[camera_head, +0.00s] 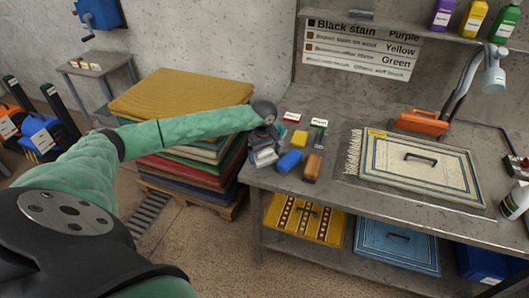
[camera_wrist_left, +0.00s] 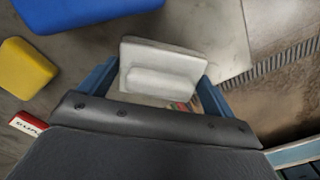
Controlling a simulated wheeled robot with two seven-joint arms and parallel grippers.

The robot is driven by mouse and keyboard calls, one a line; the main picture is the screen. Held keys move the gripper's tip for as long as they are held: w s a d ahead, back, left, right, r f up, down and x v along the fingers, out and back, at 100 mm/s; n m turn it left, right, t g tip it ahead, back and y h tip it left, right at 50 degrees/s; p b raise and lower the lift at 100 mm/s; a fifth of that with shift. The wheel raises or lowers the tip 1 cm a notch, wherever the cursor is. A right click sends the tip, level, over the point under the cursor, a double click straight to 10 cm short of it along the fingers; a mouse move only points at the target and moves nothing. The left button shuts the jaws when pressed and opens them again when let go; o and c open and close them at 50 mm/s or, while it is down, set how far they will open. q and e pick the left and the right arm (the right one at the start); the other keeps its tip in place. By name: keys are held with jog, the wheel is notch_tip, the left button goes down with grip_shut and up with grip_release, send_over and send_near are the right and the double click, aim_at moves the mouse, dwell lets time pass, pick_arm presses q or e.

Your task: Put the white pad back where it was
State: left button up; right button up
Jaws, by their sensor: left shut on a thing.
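The white pad (camera_wrist_left: 160,85) is between the fingers of my left gripper (camera_wrist_left: 158,82) in the left wrist view. The fingers are shut on its raised grip. In the head view the pad (camera_head: 265,157) shows below my left gripper (camera_head: 264,142), at the left end of the workbench. I cannot tell whether the pad touches the bench top. A yellow pad (camera_head: 299,139), a blue pad (camera_head: 289,162) and a brown-orange brush (camera_head: 313,167) lie just to the right of it. My right gripper is not in view.
Small labels (camera_head: 292,117) stand behind the pads. A cream rug sample (camera_head: 419,168) with a handle lies on the bench (camera_head: 340,195) at the right, with an orange tool (camera_head: 421,122) behind it. Stacked rugs (camera_head: 180,97) stand left of the bench. A bench edge is close to the pad.

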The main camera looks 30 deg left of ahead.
pick_arm(q)
jog(key=shift+f, duration=0.1)
dwell(0.3)
jog(key=o, duration=0.7)
jog(key=shift+c, duration=0.2)
